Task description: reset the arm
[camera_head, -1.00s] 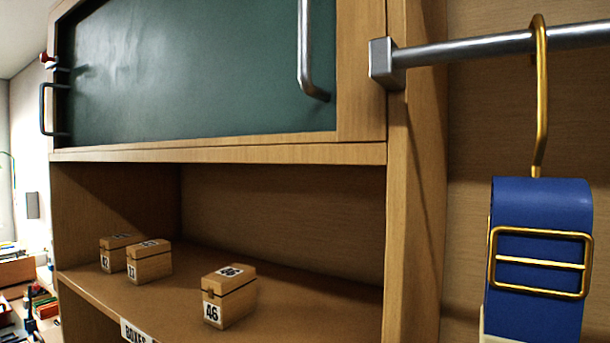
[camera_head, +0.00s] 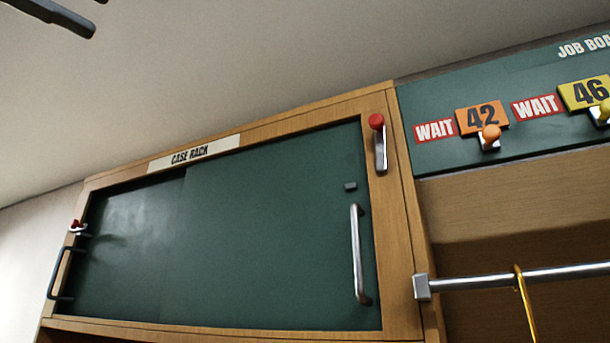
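A dark bar with a thicker end (camera_head: 50,14) cuts into the top left corner of the head view, with a small dark tip beside it at the frame's edge. It may be part of my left gripper, but too little shows to tell, or to tell whether it is open or shut. My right gripper is not in view. No gripper is seen touching anything.
The case rack (camera_head: 397,205) has green panels, a silver handle (camera_head: 357,254), a dark handle (camera_head: 62,272) and a red-topped lever (camera_head: 380,140). Right are the job board (camera_head: 550,135) with orange 42 (camera_head: 474,116) and yellow 46 (camera_head: 572,93) tags, and a metal rail (camera_head: 480,282).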

